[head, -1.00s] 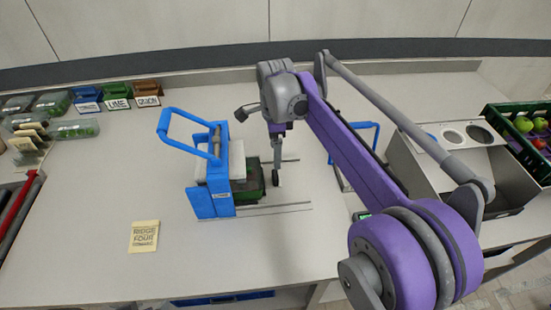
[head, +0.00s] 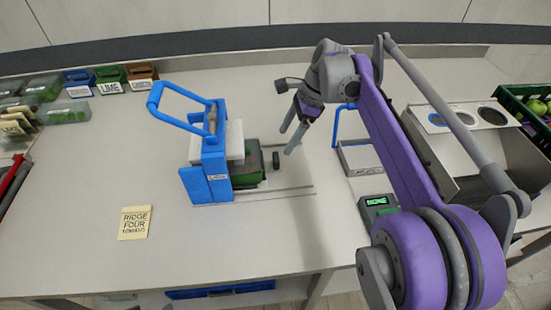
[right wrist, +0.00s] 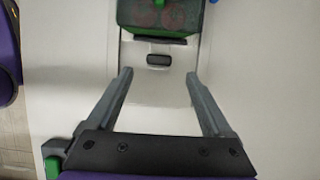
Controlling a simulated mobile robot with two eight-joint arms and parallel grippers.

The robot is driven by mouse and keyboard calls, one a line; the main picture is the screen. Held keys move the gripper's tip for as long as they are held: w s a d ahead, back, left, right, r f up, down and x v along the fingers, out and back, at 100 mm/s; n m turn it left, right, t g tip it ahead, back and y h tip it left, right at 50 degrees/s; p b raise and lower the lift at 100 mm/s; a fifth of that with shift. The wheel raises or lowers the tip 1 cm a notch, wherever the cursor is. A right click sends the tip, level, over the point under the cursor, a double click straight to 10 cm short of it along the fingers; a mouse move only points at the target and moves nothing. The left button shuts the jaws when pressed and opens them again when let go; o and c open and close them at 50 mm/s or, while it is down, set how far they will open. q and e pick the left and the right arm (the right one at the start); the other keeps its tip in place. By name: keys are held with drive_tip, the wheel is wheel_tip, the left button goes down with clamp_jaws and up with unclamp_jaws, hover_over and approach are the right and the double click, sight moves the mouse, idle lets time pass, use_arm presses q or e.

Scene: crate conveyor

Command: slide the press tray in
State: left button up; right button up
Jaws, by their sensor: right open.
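The blue press (head: 207,165) with its raised blue handle (head: 180,115) stands on the counter in the head view. The green press tray (head: 248,168) sits partly inside it and sticks out on the right, over a thin metal base plate (head: 290,190). A dark knob (head: 276,160) is at the tray's outer end. In the right wrist view the tray (right wrist: 160,17) is at the top, with its dark knob (right wrist: 159,59) just beyond my fingertips. My right gripper (head: 289,140) is open and empty, to the right of the knob and apart from it. My left gripper is not in view.
A note card (head: 135,222) lies in front of the press. A scale-like device with a blue frame (head: 360,157), a small green display (head: 378,205) and a metal bin (head: 440,150) stand to the right. Labelled bins (head: 112,78) are at back left.

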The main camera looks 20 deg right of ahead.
sight(276, 157)
drive_tip(key=x, duration=0.8)
drive_tip(key=shift+s+f+b, duration=0.1)
drive_tip(key=shift+f+b, duration=0.1)
drive_tip(key=shift+b, duration=0.2)
clamp_jaws()
drive_tip(key=shift+a, duration=0.1)
